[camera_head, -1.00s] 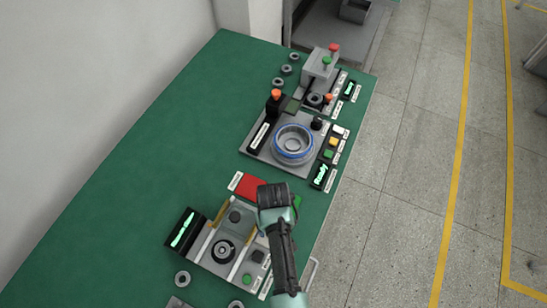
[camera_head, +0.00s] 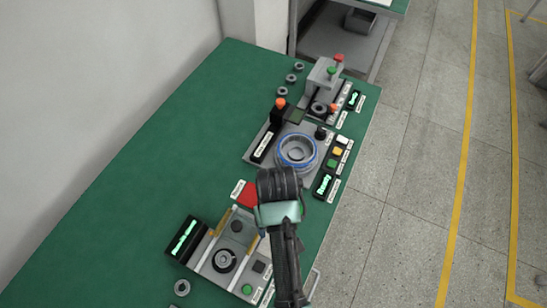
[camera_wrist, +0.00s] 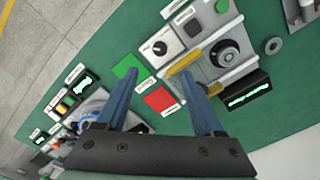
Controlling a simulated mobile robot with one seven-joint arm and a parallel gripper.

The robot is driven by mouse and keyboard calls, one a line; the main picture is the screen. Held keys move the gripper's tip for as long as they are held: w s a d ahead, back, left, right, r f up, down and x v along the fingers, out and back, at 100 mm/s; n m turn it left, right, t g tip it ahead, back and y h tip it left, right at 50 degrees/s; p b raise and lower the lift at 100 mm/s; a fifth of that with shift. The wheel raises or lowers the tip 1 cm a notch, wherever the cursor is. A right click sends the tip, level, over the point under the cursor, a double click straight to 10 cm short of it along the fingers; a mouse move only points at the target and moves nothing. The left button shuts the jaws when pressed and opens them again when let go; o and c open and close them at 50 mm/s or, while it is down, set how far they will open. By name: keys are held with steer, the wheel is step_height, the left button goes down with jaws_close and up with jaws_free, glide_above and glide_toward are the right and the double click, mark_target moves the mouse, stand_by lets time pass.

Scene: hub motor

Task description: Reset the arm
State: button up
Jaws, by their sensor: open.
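My gripper (camera_wrist: 156,75) is open in the wrist view, with its two blue fingers apart and nothing between them. It hangs above the green bench, over a red pad and a green pad. In the head view my gripper's dark wrist (camera_head: 279,186) shows from above, and its fingertips are hidden. It covers part of the red pad (camera_head: 246,194) and lies between the near station (camera_head: 217,262) and the station with the blue-ringed hub (camera_head: 297,151).
The green bench top (camera_head: 150,170) is clear on the left beside the wall. Open floor (camera_head: 400,180) runs along the right.

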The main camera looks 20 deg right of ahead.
steer(key=w+a+r+t+h+b, duration=0.15)
steer(key=w+r+t, duration=0.85)
steer(key=w+r, duration=1)
steer(key=a+r+t+b, duration=0.15)
steer(key=r+t, duration=0.25)
steer(key=r, duration=0.6)
steer(key=a+r+t, duration=0.2)
steer(key=r+t, duration=0.1)
steer(key=r, duration=0.7)
steer(key=s+a+r+t, duration=0.2)
steer(key=s+r, duration=0.3)
steer(key=r, duration=0.3)
steer(key=s+a+r+t+y, duration=0.1)
steer(key=s+a+r+t, duration=0.1)
steer(key=s+r+t, duration=0.3)
steer(key=s+a+r+n+t+b, duration=0.1)
steer(key=s+r, duration=0.4)
steer(key=r, duration=0.7)
steer(key=shift+a+t, duration=0.45)
steer(key=shift+t, duration=0.75)
steer(key=shift+r+y, duration=0.1)
steer(key=shift+y, duration=0.15)
